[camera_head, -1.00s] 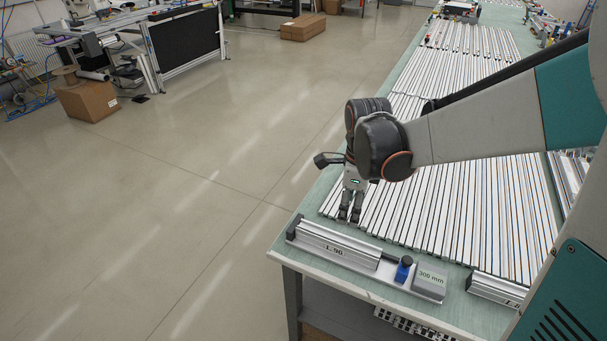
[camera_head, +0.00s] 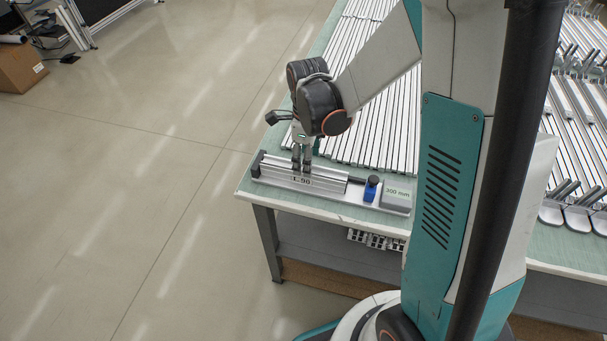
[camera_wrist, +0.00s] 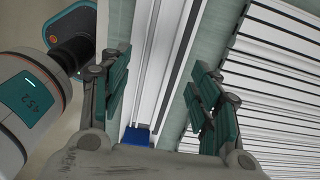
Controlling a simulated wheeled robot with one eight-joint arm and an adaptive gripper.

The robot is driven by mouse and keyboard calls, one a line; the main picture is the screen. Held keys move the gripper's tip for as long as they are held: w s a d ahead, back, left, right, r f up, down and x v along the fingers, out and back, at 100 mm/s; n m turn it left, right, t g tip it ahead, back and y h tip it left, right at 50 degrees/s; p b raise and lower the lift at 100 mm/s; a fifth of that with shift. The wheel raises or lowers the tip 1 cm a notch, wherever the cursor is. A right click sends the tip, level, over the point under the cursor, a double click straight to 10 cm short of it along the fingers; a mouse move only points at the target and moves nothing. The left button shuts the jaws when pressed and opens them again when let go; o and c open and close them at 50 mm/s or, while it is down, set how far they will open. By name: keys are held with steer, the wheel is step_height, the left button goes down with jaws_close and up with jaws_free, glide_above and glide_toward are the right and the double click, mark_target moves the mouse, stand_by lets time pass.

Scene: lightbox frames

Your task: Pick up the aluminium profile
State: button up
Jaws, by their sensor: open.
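An aluminium profile (camera_head: 328,184) lies in a holder marked "L 90" along the near edge of the table. My gripper (camera_head: 301,167) points down over the left half of this holder, with its fingertips close to the profile. In the wrist view, my gripper (camera_wrist: 160,95) is open, with a dark green-padded finger on each side. The silver profile (camera_wrist: 160,55) runs lengthwise between the fingers, with a visible gap on the right. Whether the left finger touches it, I cannot tell.
A blue clamp (camera_head: 371,188) and a grey block marked "300 mm" (camera_head: 397,196) sit at the holder's right end. Rows of long profiles (camera_head: 372,125) cover the table (camera_head: 250,190) behind. More metal parts (camera_head: 578,205) lie at the right.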

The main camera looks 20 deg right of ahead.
steer(key=f+b, duration=0.1)
steer(key=f, duration=0.3)
steer(key=shift+a+f+b, duration=0.2)
steer(key=shift+f+b, duration=0.1)
steer(key=shift+b, duration=0.05)
steer(key=shift+s, duration=0.1)
jaws_close()
steer(key=shift+r, duration=0.2)
step_height(320, 180, up, 19)
steer(key=p, duration=0.6)
steer(key=b, duration=0.4)
glide_above(313, 170)
step_height(313, 170, down, 11)
steer(key=shift+r, duration=0.15)
steer(key=shift+a+f+b, duration=0.1)
steer(key=shift+f+b, duration=2.85)
steer(key=shift+f, duration=1.2)
